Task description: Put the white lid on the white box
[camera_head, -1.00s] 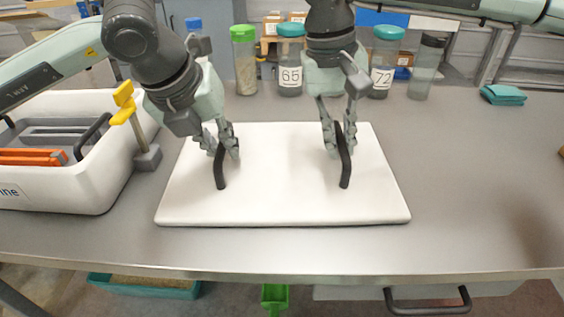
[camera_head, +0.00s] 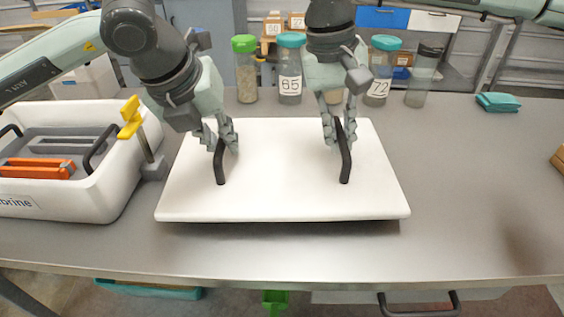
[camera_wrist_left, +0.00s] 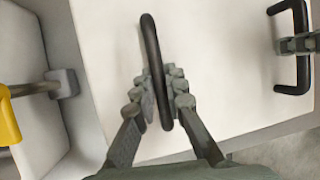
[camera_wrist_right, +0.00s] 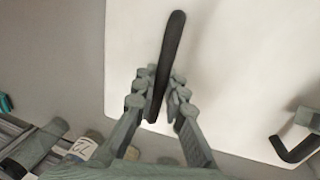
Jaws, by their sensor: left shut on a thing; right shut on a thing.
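The white lid (camera_head: 282,185) is a flat rectangular panel with two black handles, in the middle of the head view. My left gripper (camera_head: 222,140) is shut on its left black handle (camera_head: 219,168); the left wrist view shows the fingers on both sides of that handle (camera_wrist_left: 151,50). My right gripper (camera_head: 338,132) is shut on the right black handle (camera_head: 345,165), also seen in the right wrist view (camera_wrist_right: 170,50). A dark shadow under the lid's front edge shows it raised a little off the table. The white box (camera_head: 108,190) stands at the left, open, with orange and grey things inside.
A yellow-handled clamp (camera_head: 131,118) stands at the box's right side, close to the lid's left edge. Several jars, one a green-lidded jar (camera_head: 246,75), stand behind the lid. A teal cloth (camera_head: 497,102) lies at the back right.

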